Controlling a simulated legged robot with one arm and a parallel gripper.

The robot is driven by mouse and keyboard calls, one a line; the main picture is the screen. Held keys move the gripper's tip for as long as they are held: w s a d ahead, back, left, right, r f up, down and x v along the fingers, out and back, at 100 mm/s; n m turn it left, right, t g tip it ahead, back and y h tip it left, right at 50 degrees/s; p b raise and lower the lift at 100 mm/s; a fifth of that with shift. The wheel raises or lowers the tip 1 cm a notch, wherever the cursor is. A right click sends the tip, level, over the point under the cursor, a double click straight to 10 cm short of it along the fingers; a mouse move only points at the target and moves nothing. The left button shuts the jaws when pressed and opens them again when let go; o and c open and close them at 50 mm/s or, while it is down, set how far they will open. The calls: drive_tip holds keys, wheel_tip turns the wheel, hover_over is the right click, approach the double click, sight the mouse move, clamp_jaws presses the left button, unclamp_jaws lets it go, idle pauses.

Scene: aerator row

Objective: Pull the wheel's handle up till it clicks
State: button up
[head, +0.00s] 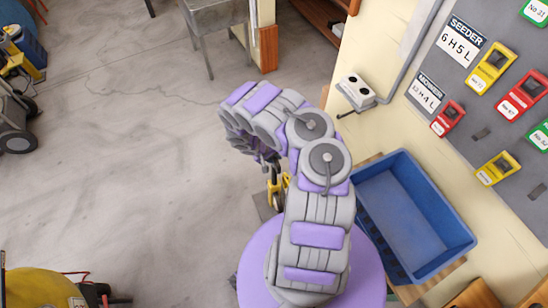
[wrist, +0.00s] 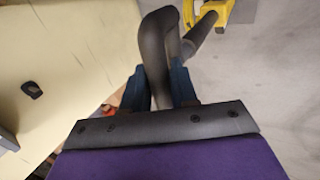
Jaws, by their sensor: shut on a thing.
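In the wrist view, my gripper (wrist: 158,88) has its two blue fingers on either side of a thick dark grey bar, the handle (wrist: 158,40), and is shut on it. The handle bends over at the top and meets another dark bar (wrist: 200,32) that runs to a yellow machine part (wrist: 212,10) at the top edge. In the head view, a small piece of yellow machine (head: 278,190) shows just below my arm. My arm hides the gripper and the handle there. The wheel itself cannot be made out in either view.
A blue bin (head: 410,215) stands to the right of my arm, against the cream wall (head: 345,130). A grey board (head: 480,110) with lockout tags hangs above it. A metal table (head: 215,20) stands at the back.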

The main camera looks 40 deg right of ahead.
drive_tip(key=shift+r, duration=0.1)
wheel_tip(320, 180, up, 19)
drive_tip(key=p, duration=1.1)
drive_tip(key=shift+r, duration=0.2)
drive_tip(key=o, duration=0.9)
idle(1.3)
drive_tip(key=shift+r, duration=0.15)
idle(0.4)
drive_tip(key=p+v, duration=0.5)
drive_tip(key=v, duration=0.4)
idle(0.3)
idle(0.4)
